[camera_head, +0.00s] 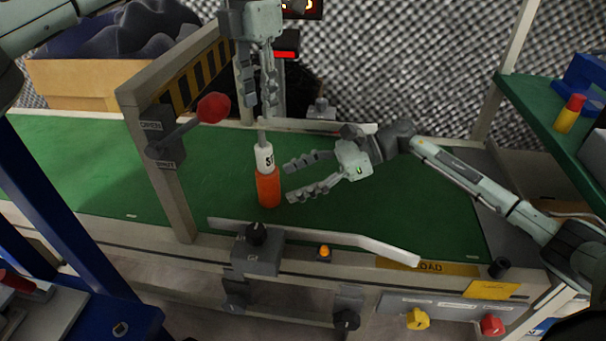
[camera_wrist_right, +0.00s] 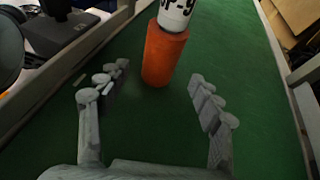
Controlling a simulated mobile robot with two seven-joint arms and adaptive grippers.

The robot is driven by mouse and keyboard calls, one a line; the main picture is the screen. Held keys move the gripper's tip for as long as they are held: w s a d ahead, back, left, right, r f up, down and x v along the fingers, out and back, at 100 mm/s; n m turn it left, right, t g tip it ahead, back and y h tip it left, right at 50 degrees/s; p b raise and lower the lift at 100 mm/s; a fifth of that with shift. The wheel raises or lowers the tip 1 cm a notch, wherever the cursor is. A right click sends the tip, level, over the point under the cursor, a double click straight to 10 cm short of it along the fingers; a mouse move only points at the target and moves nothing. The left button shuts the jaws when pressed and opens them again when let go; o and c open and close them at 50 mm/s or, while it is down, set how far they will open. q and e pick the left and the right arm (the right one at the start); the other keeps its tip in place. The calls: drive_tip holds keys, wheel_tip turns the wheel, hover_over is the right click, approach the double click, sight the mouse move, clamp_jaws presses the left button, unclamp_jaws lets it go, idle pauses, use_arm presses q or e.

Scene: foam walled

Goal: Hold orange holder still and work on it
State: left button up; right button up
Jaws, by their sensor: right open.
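The orange holder (camera_head: 268,187) stands upright on the green belt, with a white labelled cylinder (camera_head: 264,157) in its top and a thin grey rod above that. In the right wrist view the orange holder (camera_wrist_right: 163,55) is ahead, between the lines of the fingers but beyond their tips. My right gripper (camera_head: 287,182) is open and empty, its fingertips just right of the holder, apart from it. My left gripper (camera_head: 259,105) points down above the rod; a narrow gap shows between its fingers, and whether they grip the rod's top is unclear.
A post with a red-knobbed lever (camera_head: 213,108) stands left of the holder. A green shelf (camera_head: 545,105) is at the right. The belt right of my right gripper is clear.

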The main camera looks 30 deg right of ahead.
sight(269, 190)
drive_tip(key=shift+x, duration=3.2)
